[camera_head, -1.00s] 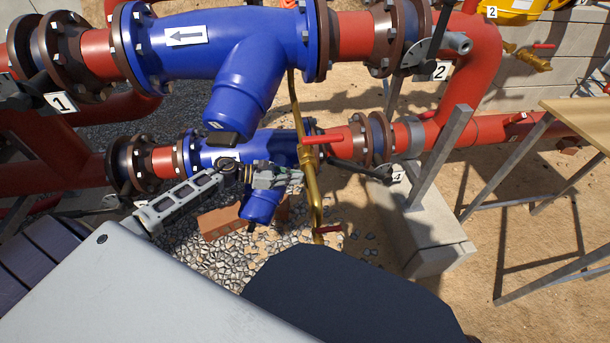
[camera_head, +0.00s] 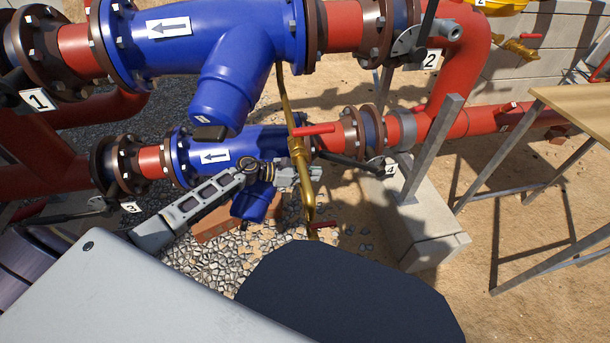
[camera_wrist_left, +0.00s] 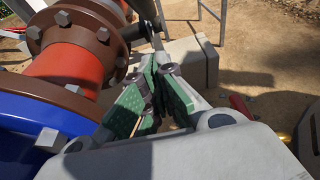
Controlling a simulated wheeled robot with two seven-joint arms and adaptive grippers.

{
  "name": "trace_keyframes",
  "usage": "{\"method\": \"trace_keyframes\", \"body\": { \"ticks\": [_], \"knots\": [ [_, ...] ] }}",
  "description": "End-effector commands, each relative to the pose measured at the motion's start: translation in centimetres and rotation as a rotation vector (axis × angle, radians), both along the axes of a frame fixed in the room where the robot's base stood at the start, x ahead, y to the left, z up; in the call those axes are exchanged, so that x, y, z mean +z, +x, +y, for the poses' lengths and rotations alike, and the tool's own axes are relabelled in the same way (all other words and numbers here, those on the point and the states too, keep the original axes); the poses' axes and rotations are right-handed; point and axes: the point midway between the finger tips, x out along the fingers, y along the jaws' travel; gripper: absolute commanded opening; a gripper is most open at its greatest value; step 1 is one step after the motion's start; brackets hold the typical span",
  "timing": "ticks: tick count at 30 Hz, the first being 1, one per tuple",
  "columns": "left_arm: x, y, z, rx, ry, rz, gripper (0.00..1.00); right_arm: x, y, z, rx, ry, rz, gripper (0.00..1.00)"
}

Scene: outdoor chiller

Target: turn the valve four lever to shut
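Valve four sits on the lower red pipe, marked by a white "4" tag (camera_head: 390,169). Its dark lever (camera_head: 345,160) points left from the valve toward the brass pipe. My left gripper (camera_head: 316,174) is just below and left of this lever, by the brass pipe, apparently apart from the lever. In the left wrist view the green-padded fingers (camera_wrist_left: 158,88) are close together with nothing visible held between them. My right gripper is not in view.
A vertical brass pipe (camera_head: 301,150) with red handles (camera_head: 314,129) runs close to my left gripper. Blue strainer bodies (camera_head: 240,45) and red pipes lie above and left. A concrete block (camera_head: 425,225) and a grey post (camera_head: 436,148) stand right. Gravel lies below.

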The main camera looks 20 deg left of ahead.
Motion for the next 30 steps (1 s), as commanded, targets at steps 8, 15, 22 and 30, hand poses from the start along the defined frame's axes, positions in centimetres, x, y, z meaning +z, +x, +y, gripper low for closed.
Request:
{"method": "trace_keyframes", "body": {
  "ticks": [8,15,22,30],
  "knots": [
    [2.6,0.9,-1.3,0.0,0.001,-0.001,0.0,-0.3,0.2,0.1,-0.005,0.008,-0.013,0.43],
    [3.4,1.1,-1.6,0.001,0.0,0.0,0.0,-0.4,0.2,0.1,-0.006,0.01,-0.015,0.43],
    [3.5,1.1,-1.6,0.001,0.0,0.001,0.0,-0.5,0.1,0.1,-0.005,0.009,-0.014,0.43],
    [4.1,1.3,-1.8,0.001,0.0,0.0,0.0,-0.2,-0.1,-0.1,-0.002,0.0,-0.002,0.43]
  ]
}}
